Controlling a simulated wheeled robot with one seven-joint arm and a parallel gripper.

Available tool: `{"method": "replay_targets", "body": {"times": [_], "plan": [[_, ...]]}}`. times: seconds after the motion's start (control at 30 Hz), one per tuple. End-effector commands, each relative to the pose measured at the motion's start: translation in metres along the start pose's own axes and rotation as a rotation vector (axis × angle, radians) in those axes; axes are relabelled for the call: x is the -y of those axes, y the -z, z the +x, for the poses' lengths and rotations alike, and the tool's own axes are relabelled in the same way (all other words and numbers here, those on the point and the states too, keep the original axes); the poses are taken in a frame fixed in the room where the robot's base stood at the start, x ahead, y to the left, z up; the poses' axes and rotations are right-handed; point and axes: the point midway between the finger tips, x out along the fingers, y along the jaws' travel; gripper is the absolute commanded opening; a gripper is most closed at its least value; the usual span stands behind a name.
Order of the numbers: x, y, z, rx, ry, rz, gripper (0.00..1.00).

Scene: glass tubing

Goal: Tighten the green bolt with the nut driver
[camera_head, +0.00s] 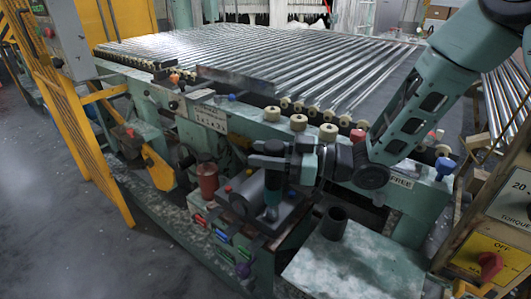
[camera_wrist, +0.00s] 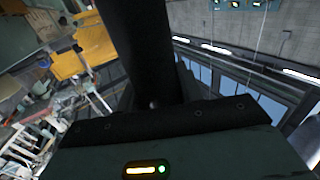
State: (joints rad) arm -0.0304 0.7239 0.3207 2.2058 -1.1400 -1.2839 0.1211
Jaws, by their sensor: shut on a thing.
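My gripper (camera_head: 280,155) is shut at the end of my arm, above the front of the machine. It holds a dark, upright tool (camera_head: 271,196), which looks like the nut driver, with a pale lower end near the motor-like housing.
A black open cup (camera_head: 332,222) stands on a pale green bench (camera_head: 352,268) at the right. A purple knob (camera_head: 243,270) is lower down. Glass tubes (camera_head: 270,60) lie behind.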

Motion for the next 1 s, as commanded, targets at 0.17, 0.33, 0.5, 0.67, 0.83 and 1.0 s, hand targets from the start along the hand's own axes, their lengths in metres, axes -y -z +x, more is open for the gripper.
{"method": "replay_targets", "body": {"times": [0.17, 0.33, 0.5, 0.67, 0.83, 1.0], "plan": [[0.0, 0.0, 0.0, 0.003, 0.0, 0.001, 0.0], [0.0, 0.011, 0.0, 0.002, -0.001, 0.0, 0.0], [0.0, 0.024, 0.0, 0.001, 0.0, 0.0, 0.0], [0.0, 0.035, 0.0, 0.0, 0.0, -0.001, 0.0], [0.0, 0.047, 0.001, -0.001, 0.001, -0.001, 0.0], [0.0, 0.059, 0.001, -0.001, 0.001, -0.001, 0.0]]}}
